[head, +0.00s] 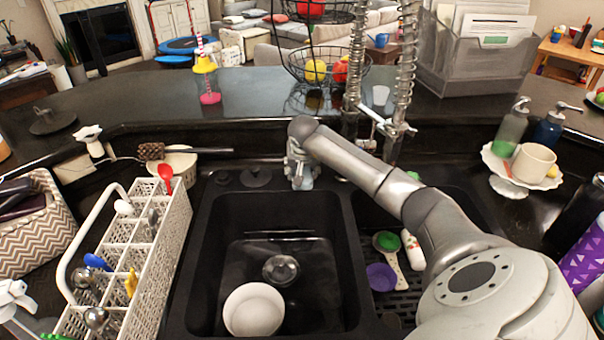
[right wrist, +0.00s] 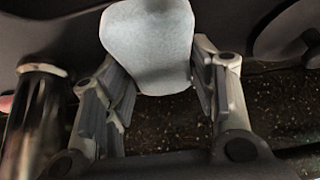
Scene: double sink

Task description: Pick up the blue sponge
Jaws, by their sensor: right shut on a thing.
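The blue sponge (right wrist: 150,35) is a pale, rounded block in the right wrist view. It sits between the two fingers of my right gripper (right wrist: 158,75), which is shut on it. In the head view my right arm reaches in from the lower right. Its gripper (head: 300,178) points down at the back rim of the double sink, near the divider. I cannot clearly make out the sponge in the head view. My left gripper does not show.
The left basin (head: 212,250) holds a white bowl (head: 254,310). The right basin has a purple scoop (head: 381,277) and a green scoop (head: 386,242). A white cutlery rack (head: 168,240) stands left of the sink. A faucet spring (head: 404,70) rises behind my arm.

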